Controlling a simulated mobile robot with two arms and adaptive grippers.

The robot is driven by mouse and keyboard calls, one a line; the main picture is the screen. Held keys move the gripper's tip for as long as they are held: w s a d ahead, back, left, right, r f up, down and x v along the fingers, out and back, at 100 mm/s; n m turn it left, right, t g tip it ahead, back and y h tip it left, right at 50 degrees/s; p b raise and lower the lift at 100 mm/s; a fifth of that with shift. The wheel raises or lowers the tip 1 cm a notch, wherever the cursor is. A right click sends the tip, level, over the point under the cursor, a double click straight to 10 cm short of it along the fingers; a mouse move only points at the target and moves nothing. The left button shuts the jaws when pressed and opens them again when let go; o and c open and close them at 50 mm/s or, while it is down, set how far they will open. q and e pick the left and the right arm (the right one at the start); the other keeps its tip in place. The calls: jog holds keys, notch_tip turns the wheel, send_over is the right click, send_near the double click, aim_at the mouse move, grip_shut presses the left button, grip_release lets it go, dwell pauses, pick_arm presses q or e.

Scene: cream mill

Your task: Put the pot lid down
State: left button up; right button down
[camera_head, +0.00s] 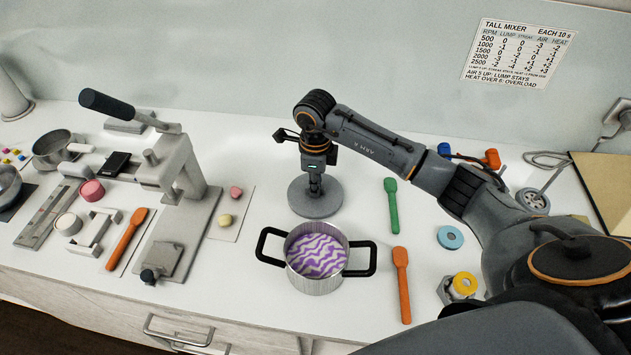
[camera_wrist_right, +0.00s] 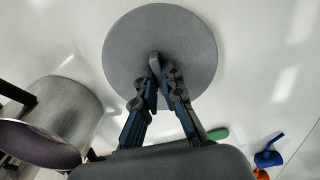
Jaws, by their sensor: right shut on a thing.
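The pot lid (camera_head: 316,204) is a flat grey disc behind the pot, level and at or very close to the white counter; I cannot tell whether it touches. My right gripper (camera_head: 315,178) is above it, pointing down, shut on its knob. The wrist view shows the lid (camera_wrist_right: 190,35) beyond the fingers (camera_wrist_right: 158,72), which close on the small knob. The steel pot (camera_head: 316,284) has two black handles and holds a purple and cream swirled content. It stands apart from the lid, and also shows in the wrist view (camera_wrist_right: 60,110). My left gripper is out of view.
A green spatula (camera_head: 392,205) and an orange spatula (camera_head: 402,285) lie right of the lid and pot. A blue ring (camera_head: 450,237) lies farther right. A lever press (camera_head: 180,190) stands left, with a card (camera_head: 232,222) beside it. Counter around the lid is clear.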

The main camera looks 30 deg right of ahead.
jog(key=shift+f, duration=0.35)
jog(key=shift+f, duration=0.15)
jog(key=c, duration=1.5)
grip_release()
jog(key=shift+o, duration=0.2)
